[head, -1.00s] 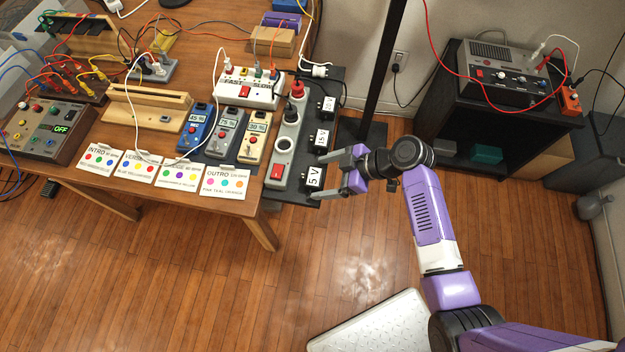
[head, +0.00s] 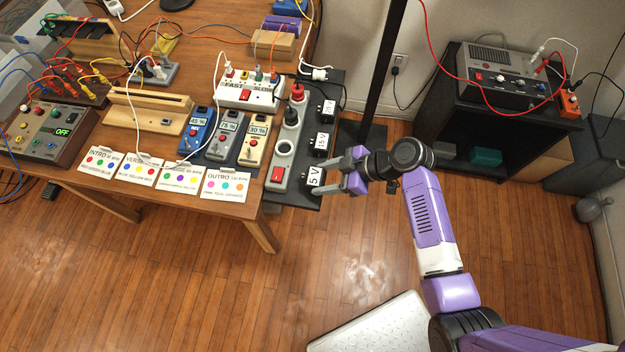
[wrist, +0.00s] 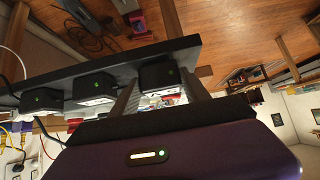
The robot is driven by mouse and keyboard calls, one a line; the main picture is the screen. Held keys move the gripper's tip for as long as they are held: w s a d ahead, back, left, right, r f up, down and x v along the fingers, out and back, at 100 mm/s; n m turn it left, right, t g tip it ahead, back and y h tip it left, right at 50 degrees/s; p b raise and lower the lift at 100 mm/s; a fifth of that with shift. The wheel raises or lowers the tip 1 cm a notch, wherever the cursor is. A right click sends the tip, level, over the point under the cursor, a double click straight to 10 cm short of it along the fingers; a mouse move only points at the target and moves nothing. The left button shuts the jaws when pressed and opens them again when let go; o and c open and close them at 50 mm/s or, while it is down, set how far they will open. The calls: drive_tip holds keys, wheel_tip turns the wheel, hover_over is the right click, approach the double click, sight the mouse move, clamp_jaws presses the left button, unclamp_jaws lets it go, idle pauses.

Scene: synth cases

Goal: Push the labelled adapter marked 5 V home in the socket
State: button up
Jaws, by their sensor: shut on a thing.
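The black adapter marked 5 V (head: 316,177) is at the near end of a row of adapters beside the grey power strip.
Adapters marked 15 V (head: 321,144) and 12 V (head: 328,111) stand behind on the black board (head: 296,199). Dimmer boxes (head: 253,141) and cards (head: 226,184) lie left on the wooden table. A black post (head: 385,75) rises behind my gripper.

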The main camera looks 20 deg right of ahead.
drive_tip(key=shift+r+p, duration=1.8)
drive_tip(key=shift+r, duration=0.9)
drive_tip(key=shift+f, duration=0.15)
